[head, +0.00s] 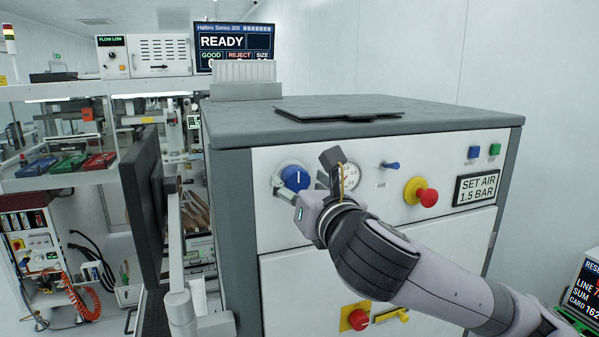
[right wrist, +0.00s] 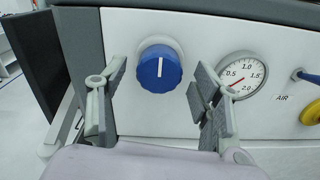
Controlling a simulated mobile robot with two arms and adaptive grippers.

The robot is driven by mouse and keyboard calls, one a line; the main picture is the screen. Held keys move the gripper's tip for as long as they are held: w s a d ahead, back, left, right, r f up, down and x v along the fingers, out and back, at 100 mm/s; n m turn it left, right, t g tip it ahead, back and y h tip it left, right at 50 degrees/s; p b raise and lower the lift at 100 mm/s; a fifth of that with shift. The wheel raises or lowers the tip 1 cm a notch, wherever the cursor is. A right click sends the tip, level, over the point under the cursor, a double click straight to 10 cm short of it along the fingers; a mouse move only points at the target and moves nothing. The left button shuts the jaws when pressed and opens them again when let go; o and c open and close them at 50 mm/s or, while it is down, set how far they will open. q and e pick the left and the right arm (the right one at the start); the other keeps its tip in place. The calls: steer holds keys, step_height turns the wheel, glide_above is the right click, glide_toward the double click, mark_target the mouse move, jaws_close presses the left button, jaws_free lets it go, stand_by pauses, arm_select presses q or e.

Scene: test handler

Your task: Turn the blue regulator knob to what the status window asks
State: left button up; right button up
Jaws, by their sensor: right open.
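The blue regulator knob (head: 295,176) is on the white front panel of the machine, partly covered by my right gripper in the head view. In the right wrist view the knob (right wrist: 159,70) shows whole, its white mark pointing straight up. My right gripper (right wrist: 157,88) is open, one finger on each side of the knob, with a visible gap to each. The gauge (right wrist: 243,76) right of the knob has a red needle; its exact reading is hard to tell. The status window (head: 477,189) reads "SET AIR 1.5 BAR". My left gripper is not in view.
Right of the gauge are a small blue AIR lever (head: 390,165) and a red knob on a yellow base (head: 421,192). A dark upright panel (head: 141,205) stands left of the machine. A flat dark plate (head: 338,108) lies on top.

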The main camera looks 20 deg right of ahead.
steer(key=shift+w, duration=0.45)
steer(key=c, duration=1.2)
steer(key=shift+o, duration=0.2)
